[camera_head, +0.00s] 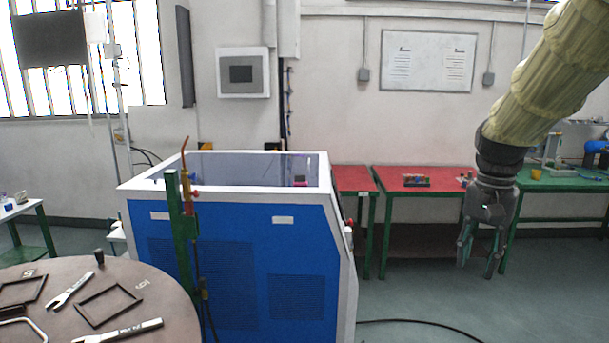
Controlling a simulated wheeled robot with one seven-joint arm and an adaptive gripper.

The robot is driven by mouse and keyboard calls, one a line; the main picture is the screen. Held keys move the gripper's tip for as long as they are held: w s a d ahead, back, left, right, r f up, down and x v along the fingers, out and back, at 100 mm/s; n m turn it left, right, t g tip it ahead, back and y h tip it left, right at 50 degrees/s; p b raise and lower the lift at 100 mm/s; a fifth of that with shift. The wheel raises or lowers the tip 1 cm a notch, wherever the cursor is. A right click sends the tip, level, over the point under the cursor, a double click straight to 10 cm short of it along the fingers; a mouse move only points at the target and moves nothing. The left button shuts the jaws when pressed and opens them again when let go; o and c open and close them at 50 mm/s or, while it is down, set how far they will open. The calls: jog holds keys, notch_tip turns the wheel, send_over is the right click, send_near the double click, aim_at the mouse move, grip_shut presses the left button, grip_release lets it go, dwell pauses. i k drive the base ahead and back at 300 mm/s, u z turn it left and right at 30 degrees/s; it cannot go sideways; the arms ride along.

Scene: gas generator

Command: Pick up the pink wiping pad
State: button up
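A small pink item (299,181) shows at the right end of the top of the blue and white machine (255,255). It may be the pink wiping pad, but it is too small to tell. No other pink pad stands out. My gripper (478,265) hangs fingers down at the right, well to the right of the machine and apart from it. Its fingers are spread with a gap between them, and nothing is seen in them.
A round brown table (165,290) with wrenches and frames stands at the lower left. A green post with a torch stands before the machine. Red-topped benches (420,178) and a green bench (560,184) line the back wall. A black cable lies on the floor (430,300).

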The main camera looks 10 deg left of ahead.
aim_at(299, 180)
jog(key=i, duration=2.55)
jog(key=u, duration=1.45)
